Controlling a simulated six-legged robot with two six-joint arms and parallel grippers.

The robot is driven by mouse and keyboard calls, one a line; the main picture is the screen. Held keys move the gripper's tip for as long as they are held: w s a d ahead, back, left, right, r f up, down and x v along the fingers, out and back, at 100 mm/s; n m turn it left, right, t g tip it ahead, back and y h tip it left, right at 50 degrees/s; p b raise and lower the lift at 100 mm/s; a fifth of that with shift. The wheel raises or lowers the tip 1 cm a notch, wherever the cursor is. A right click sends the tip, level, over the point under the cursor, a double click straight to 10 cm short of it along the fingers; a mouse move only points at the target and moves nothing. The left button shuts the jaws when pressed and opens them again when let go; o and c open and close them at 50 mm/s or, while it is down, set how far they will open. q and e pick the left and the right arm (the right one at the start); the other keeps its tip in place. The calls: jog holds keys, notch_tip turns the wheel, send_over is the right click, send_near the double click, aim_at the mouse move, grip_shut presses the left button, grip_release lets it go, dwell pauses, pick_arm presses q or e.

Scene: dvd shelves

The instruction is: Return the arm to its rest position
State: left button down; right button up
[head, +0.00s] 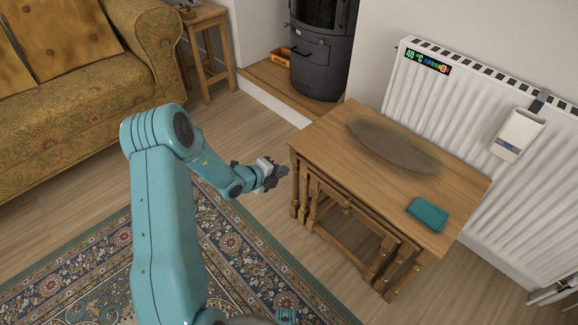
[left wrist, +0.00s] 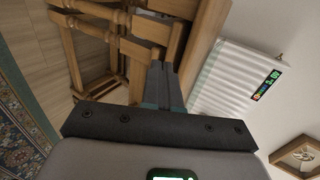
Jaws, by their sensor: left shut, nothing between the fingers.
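My left arm comes in from the left in the head view, raised over the rug and bent toward the wooden table. Its gripper (head: 277,174) is shut and empty, just off the table's left corner. In the left wrist view the shut fingers (left wrist: 160,78) point toward the table's wooden edge and turned legs. I cannot tell from these views whether the fingertips touch the table.
The nested wooden table (head: 350,115) carries a teal folded cloth (head: 428,214) and a dusty grey patch. A white radiator (head: 440,110) stands behind it. A patterned sofa (head: 70,100), a stool (head: 207,40) and a black stove (head: 322,50) stand farther back. A rug (head: 240,250) covers the floor.

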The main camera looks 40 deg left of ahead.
pick_arm(q)
jog(key=p+v, duration=0.1)
jog(key=v, duration=0.4)
jog(key=w+d+m+g+h, duration=0.15)
jog(key=d+m+h, duration=0.4)
jog(key=d, duration=1.35)
jog(key=s+d+f+m+g+h, duration=0.3)
jog(key=s+d+m+g, duration=0.4)
jog(key=d, duration=0.4)
jog(key=s+d+f+m+g+y, duration=0.1)
jog(key=s+f+m+g+y, duration=0.25)
jog(key=s+m, duration=0.75)
jog(key=s+d+f+m+g+y, duration=0.15)
jog(key=s+f+m+g, duration=0.35)
jog(key=m, duration=1.1)
jog(key=w+m+t, duration=0.3)
jog(key=m+t, duration=0.3)
jog(key=m, duration=0.6)
notch_tip(320, 180, up, 27)
jog(key=p, duration=2.7)
jog(key=shift+a+g, duration=0.2)
jog(key=shift+g, duration=0.1)
